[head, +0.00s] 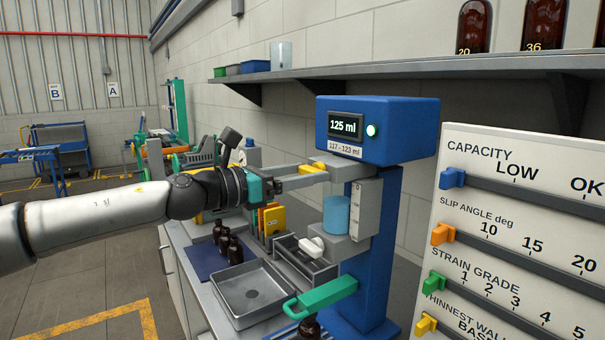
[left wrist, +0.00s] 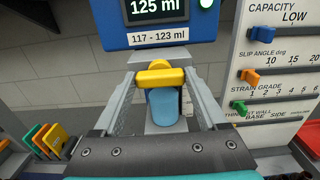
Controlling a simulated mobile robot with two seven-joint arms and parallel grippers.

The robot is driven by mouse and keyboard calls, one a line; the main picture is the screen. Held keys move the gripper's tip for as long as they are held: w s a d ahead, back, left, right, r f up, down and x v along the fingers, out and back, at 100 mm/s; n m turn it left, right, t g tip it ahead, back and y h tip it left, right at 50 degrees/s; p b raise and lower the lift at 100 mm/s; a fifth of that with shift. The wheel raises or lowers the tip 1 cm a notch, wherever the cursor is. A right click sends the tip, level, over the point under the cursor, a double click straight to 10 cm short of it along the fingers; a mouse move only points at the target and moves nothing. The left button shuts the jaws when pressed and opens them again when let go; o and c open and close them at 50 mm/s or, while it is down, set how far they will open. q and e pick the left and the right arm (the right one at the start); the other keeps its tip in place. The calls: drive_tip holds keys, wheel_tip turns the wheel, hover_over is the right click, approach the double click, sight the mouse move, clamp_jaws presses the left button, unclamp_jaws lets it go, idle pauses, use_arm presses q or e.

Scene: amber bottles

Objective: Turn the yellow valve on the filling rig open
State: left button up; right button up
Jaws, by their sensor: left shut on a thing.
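The filling rig (head: 375,130) is a blue column with a head whose display (head: 346,126) reads 125 ml. A label below it reads 117 - 123 ml. The yellow valve (left wrist: 160,77) is a short bar lying crosswise under the head, in front of a grey block. My left gripper (head: 308,172) reaches it from the left in the head view and is shut on it, with one finger at each end of the bar in the left wrist view. A blue cylinder (head: 336,214) sits just below the valve. My right gripper is not in view.
A green handle (head: 321,295) juts out low on the rig, over a dark bottle. A steel tray (head: 224,301), small dark bottles (head: 228,244) and a grey bin stand on the bench. A slider board (head: 520,240) stands at right; a shelf (head: 400,68) runs above.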

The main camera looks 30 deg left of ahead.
use_arm(q)
drive_tip(key=c, duration=0.3)
drive_tip(key=shift+n, duration=0.3)
drive_tip(key=n, duration=0.3)
drive_tip(key=shift+n, duration=0.3)
drive_tip(key=n, duration=0.3)
drive_tip(key=shift+a+n, duration=0.1)
drive_tip(key=shift+n, duration=0.2)
drive_tip(key=n, duration=0.4)
drive_tip(key=shift+p, duration=0.3)
drive_tip(key=shift+n, duration=2.8)
